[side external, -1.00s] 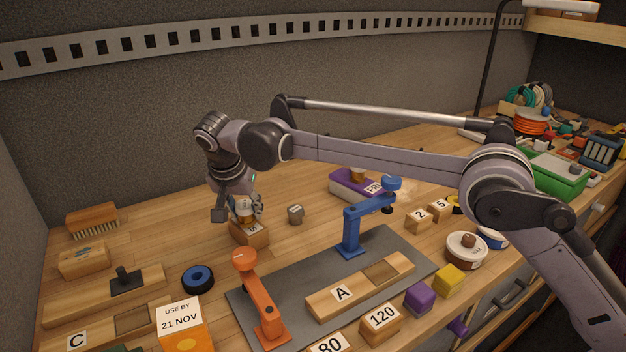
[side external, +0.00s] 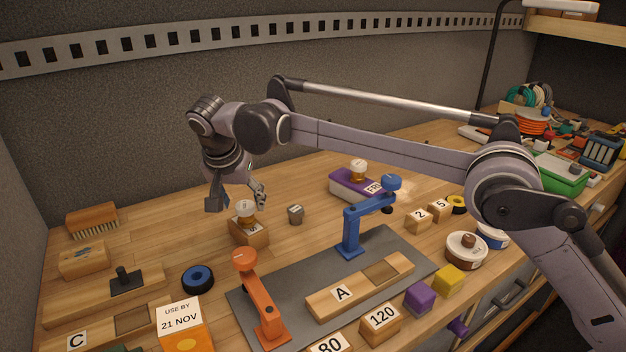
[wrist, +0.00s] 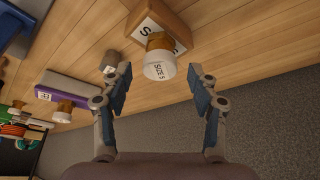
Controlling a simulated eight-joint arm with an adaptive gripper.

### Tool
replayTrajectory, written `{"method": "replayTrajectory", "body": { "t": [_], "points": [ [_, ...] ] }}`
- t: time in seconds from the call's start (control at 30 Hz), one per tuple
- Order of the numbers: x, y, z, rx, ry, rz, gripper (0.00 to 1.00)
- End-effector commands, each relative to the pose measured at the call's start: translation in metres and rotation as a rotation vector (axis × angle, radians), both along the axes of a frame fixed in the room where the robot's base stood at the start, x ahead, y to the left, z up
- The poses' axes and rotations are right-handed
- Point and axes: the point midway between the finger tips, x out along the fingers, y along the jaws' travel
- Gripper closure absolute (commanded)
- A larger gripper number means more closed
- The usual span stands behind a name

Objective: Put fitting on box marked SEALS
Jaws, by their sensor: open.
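A brass-coloured fitting (side external: 246,212) with a white top stands upright on a wooden box (side external: 249,234); the box's label begins with S and the rest is hidden. In the wrist view the white top reads like SIZE S (wrist: 159,67) and sits in front of the labelled box (wrist: 178,16). My gripper (side external: 237,198) is open and empty, just above and behind the fitting, with its fingers apart from it. A similar white-topped fitting (side external: 358,170) stands on a purple box (side external: 345,187) whose label starts FR.
Orange (side external: 247,285) and blue (side external: 352,230) stands rise from the grey mat (side external: 330,255) in front. A blue ring (side external: 198,279) lies to the left. The bench behind the wooden box is clear.

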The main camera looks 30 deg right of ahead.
Motion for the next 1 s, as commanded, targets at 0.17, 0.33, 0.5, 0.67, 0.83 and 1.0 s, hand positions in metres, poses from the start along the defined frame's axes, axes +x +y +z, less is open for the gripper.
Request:
{"method": "replayTrajectory", "body": {
  "t": [0.17, 0.33, 0.5, 0.67, 0.83, 1.0],
  "points": [
    [-0.012, 0.009, 0.034, 0.0, 0.0, 0.001, 0.4],
    [-0.02, 0.015, 0.059, 0.0, 0.0, 0.001, 0.4],
    [-0.024, 0.019, 0.073, 0.0, 0.0, 0.001, 0.4],
    [-0.026, 0.02, 0.08, 0.0, 0.0, 0.0, 0.4],
    [-0.027, 0.005, 0.09, 0.008, 0.004, 0.023, 0.4],
    [-0.033, -0.037, 0.107, 0.025, 0.01, 0.099, 0.4]
  ]
}}
